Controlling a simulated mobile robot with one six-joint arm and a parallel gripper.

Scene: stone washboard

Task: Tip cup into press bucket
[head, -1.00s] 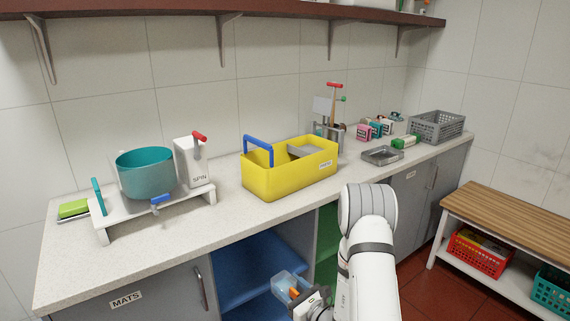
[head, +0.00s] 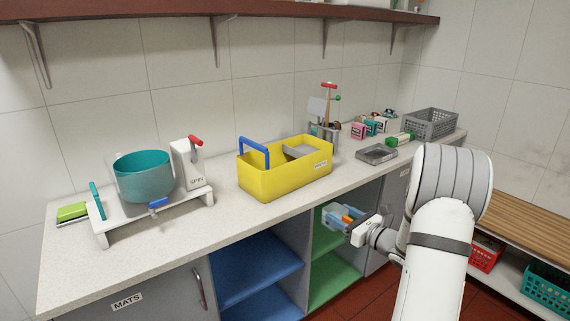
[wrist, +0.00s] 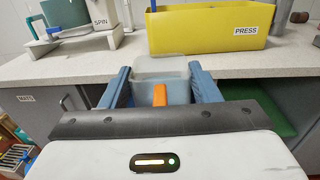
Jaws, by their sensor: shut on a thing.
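A translucent pale-blue cup (wrist: 160,66) is between the blue fingers of my gripper (wrist: 158,80) in the wrist view. My gripper is shut on it. An orange part (wrist: 160,95) shows at the cup's near side; I cannot tell whether it is a handle or lies inside. In the head view the cup (head: 329,217) and gripper (head: 346,218) are in front of the open cabinet, below the counter top. The yellow press bucket (head: 261,181), labelled PRESS in the wrist view (wrist: 190,36), stands on the counter above and beyond them. It has a blue handle and a grey plate inside.
A teal spin bowl (head: 145,180) on a white stand is at the left of the counter. A metal tray (head: 377,153), small boxes and a grey crate (head: 430,122) are at the right. The counter edge (wrist: 65,78) lies just ahead of the cup. A wooden bench stands at right.

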